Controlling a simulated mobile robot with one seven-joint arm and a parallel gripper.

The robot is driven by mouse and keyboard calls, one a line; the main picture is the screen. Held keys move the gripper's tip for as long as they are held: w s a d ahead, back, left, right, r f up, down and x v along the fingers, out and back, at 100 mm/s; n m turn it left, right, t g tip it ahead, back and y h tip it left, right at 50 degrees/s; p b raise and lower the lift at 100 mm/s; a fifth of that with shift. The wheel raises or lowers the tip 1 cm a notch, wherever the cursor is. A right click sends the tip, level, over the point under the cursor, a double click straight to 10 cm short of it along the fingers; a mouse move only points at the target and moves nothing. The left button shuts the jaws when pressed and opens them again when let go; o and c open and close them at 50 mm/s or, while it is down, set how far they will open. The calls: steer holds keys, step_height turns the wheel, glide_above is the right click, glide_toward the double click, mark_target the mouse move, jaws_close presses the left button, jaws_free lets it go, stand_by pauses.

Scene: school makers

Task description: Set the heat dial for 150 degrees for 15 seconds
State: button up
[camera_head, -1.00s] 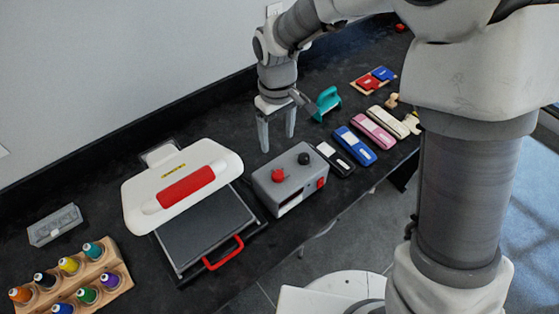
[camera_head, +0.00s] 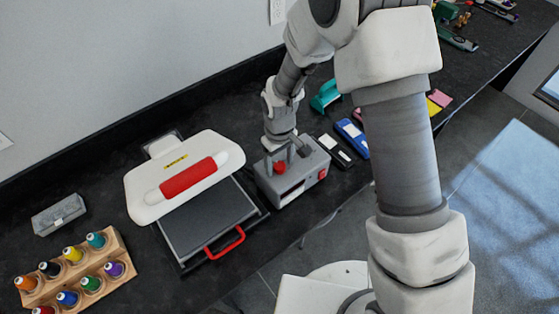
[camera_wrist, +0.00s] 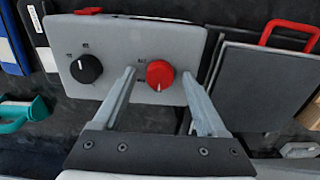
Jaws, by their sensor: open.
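The grey control box (camera_head: 310,170) stands on the dark bench to the right of the heat press (camera_head: 166,205). It carries a red dial (camera_head: 279,168) and a black dial (camera_wrist: 86,69); small markings are too small to read. In the wrist view, the red dial (camera_wrist: 160,75) has a white pointer mark. My gripper (camera_wrist: 158,76) is open above the box, with one finger on each side of the red dial. I cannot tell whether they touch it. In the head view, my gripper (camera_head: 281,158) hides the black dial.
A wooden rack of thread spools (camera_head: 118,254) stands at the front left, with a grey box (camera_head: 58,215) behind it. Black (camera_head: 336,152) and blue (camera_head: 352,138) items lie right of the control box. A teal-handled tool (camera_head: 325,97) stands behind.

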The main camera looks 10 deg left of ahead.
jaws_close()
stand_by(0.3)
steer(key=shift+m+b, duration=0.8)
steer(key=shift+m, duration=0.2)
steer(key=m+b, duration=0.1)
steer(key=m, duration=0.2)
steer(key=shift+m+b, duration=0.3)
steer(key=shift+b, duration=0.1)
steer(key=m+b, duration=0.1)
steer(key=m, duration=0.5)
steer(key=shift+r, duration=0.1)
steer(key=shift+m, duration=0.3)
